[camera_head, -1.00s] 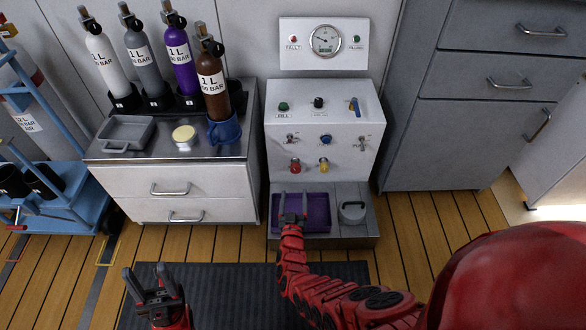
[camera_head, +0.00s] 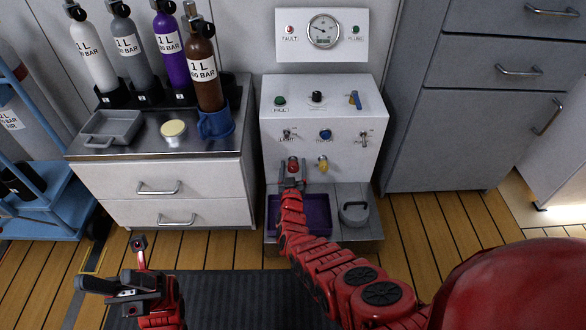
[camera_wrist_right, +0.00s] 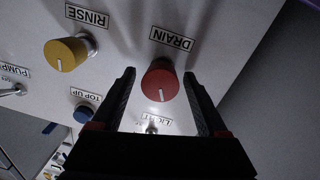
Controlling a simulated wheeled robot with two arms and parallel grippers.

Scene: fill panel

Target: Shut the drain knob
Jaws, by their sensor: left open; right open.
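The red drain knob (camera_head: 293,165) is on the lower front of the white panel (camera_head: 345,170). In the right wrist view the drain knob (camera_wrist_right: 160,82) sits under the label DRAIN, with a white pointer line on its face. My right gripper (camera_head: 292,178) is at the knob; in the wrist view the right gripper (camera_wrist_right: 162,95) is open, one finger on each side of the knob, with visible gaps to it. My left gripper (camera_head: 110,265) is open and empty at the lower left, away from the panel.
A yellow rinse knob (camera_wrist_right: 66,54) is beside the drain knob. A blue top-up button (camera_wrist_right: 84,113) and toggle switches are close by. A purple tray (camera_head: 318,222) and a grey lidded container (camera_head: 354,212) sit below the panel. A cabinet with gas bottles (camera_head: 205,70) stands left.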

